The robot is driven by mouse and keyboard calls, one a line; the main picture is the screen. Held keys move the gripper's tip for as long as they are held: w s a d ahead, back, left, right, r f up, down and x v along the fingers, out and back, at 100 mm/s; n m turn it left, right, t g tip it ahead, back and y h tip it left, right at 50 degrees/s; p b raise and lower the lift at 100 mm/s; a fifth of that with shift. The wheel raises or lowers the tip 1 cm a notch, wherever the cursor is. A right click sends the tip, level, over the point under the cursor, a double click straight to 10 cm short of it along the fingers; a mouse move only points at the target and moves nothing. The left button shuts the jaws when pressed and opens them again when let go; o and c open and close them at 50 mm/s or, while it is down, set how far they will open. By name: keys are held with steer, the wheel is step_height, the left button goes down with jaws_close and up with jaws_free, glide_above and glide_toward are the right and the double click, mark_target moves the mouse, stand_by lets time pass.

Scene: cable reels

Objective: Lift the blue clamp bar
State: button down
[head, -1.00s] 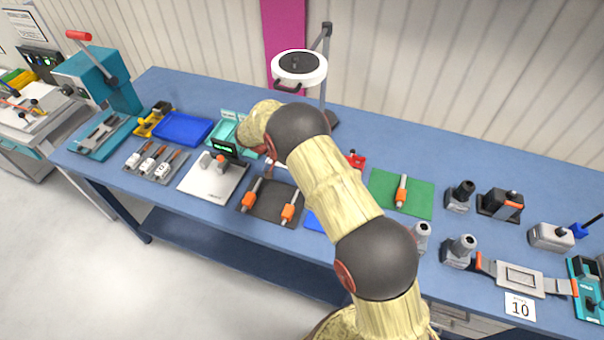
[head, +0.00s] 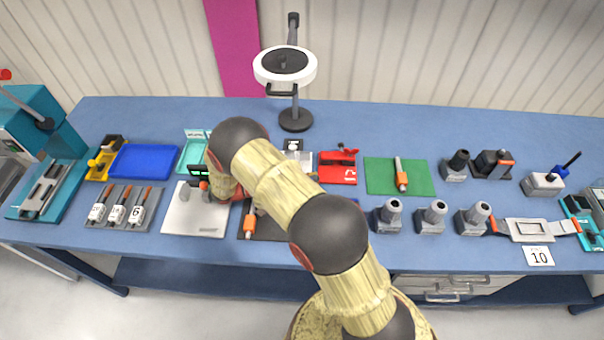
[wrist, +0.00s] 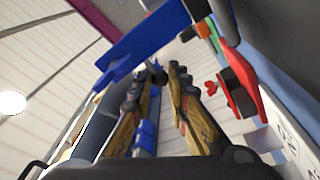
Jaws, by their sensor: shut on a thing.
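The blue clamp bar (wrist: 150,42) shows in the wrist view as a long blue bar slanting across the top, with a dark round part below it. My gripper (wrist: 163,77) is shut on it; its two fingers reach up from the bottom and meet the bar near its lower edge. Another blue piece (wrist: 146,138) shows between the fingers; I cannot tell whether it belongs to the bar. In the head view my arm hides the gripper and the bar.
A red clamp (wrist: 240,85) is close right of the fingers in the wrist view. On the blue bench stand a ring lamp (head: 284,66), a blue tray (head: 145,161), a white plate (head: 190,220), a green mat (head: 415,183) and several grey holders (head: 431,217).

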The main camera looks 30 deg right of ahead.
steer(key=shift+f, duration=0.1)
stand_by(0.3)
steer(key=c, duration=2)
jaws_free()
steer(key=o, duration=0.6)
steer(key=r, duration=0.7)
steer(key=shift+w+r, duration=0.2)
steer(key=shift+r, duration=0.2)
steer(key=shift+s+a+r, duration=0.15)
steer(key=shift+s+r, duration=0.05)
steer(key=shift+r, duration=0.4)
steer(key=c, duration=0.6)
steer(key=shift+r, duration=0.55)
